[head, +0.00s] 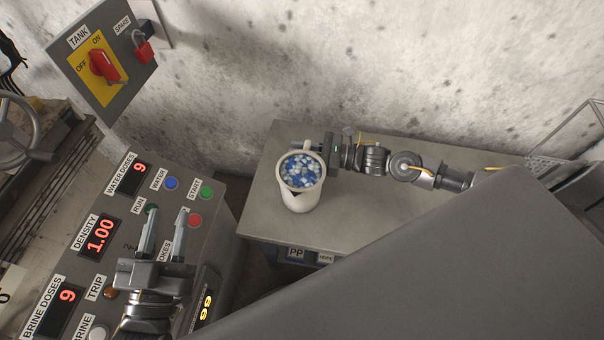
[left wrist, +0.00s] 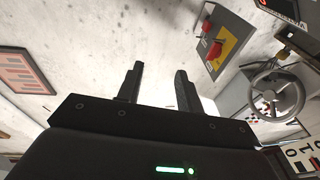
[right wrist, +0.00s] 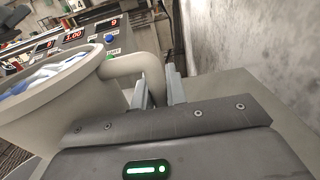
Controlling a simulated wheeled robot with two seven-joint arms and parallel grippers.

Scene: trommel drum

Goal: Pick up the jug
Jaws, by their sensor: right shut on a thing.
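The jug (head: 301,190) is a cream vessel filled with blue and white pieces. It is at the left part of the grey table, upright; I cannot tell whether its base touches the top. Its handle is at the back, and in the right wrist view the jug (right wrist: 60,100) fills the left side with its handle (right wrist: 138,66) reaching between the fingers. My right gripper (head: 318,147) is shut on the handle; it also shows in the right wrist view (right wrist: 160,90). My left gripper (head: 164,232) is open and empty above the control panel; its spread fingers show in the left wrist view (left wrist: 158,85).
The grey table (head: 375,215) is mostly clear right of the jug. A control panel (head: 115,235) with buttons and red displays stands at left. A tank switch box (head: 103,62) hangs on the concrete wall. A large dark grey surface (head: 440,280) covers the lower right.

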